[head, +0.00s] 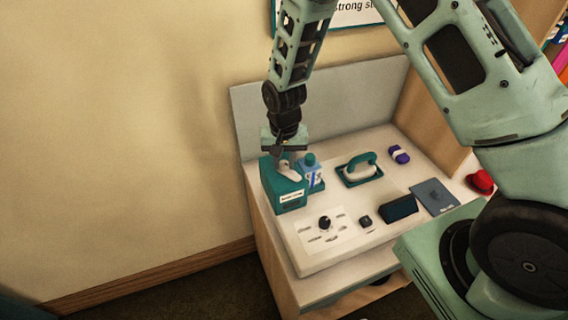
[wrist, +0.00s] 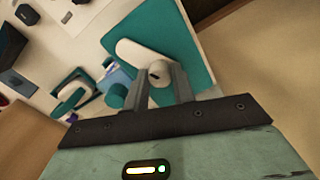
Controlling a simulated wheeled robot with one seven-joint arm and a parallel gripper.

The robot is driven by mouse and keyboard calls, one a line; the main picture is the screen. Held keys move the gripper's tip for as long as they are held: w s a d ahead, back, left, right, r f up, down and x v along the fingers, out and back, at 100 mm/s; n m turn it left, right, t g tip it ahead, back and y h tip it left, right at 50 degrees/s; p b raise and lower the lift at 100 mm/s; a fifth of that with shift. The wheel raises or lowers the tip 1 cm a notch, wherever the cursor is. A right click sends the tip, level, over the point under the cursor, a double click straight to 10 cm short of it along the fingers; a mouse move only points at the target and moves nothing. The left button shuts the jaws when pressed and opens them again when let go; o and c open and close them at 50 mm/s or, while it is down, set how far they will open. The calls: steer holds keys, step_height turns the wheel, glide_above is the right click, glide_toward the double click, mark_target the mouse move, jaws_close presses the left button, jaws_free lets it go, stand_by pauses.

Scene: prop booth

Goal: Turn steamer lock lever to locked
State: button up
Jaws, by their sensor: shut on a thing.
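The steamer (head: 285,193) is a teal box with a white label on its front, at the back left of the table. Its lock lever (head: 288,171) is a pale bar with a rounded end, lying on top. In the wrist view the lever (wrist: 138,52) runs up and left across the teal top (wrist: 202,60) of the steamer. My gripper (wrist: 161,80) is shut on the lever near its lower end, with one finger on each side. In the head view my gripper (head: 283,152) comes down on it from above. Any lock markings are too small or hidden to read.
A blue-and-white bottle with a teal cap (head: 311,174) stands close to the steamer's right. A teal iron (head: 361,168), a purple item (head: 399,154), a dark block (head: 399,208) and a panel with a black knob (head: 324,223) share the table. A grey back panel (head: 330,105) stands behind.

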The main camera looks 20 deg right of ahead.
mark_target(284, 162)
steer(key=n+b, duration=0.2)
steer(key=n, duration=0.4)
steer(key=n+b, duration=0.1)
steer(key=n, duration=0.5)
steer(key=shift+n, duration=0.4)
stand_by(0.3)
steer(key=o, duration=1)
steer(key=shift+r+b, duration=0.15)
steer(key=shift+b, duration=0.15)
step_height(284, 162, up, 17)
steer(key=b, duration=0.3)
steer(key=shift+r, duration=0.1)
steer(key=shift+m+y, duration=0.3)
steer(key=shift+m, duration=0.2)
steer(key=s+a+f+b, duration=0.1)
steer(key=s+a, duration=0.1)
steer(key=s, duration=0.7)
steer(key=s+a+f+b, duration=0.1)
steer(key=s+a+f, duration=0.1)
steer(key=s, duration=0.7)
steer(key=s+a+f+b, duration=0.1)
steer(key=s+a+f, duration=0.1)
steer(key=s, duration=0.6)
steer(key=shift+s+a+f, duration=0.1)
steer(key=shift+s+a, duration=0.1)
steer(key=shift+s, duration=0.2)
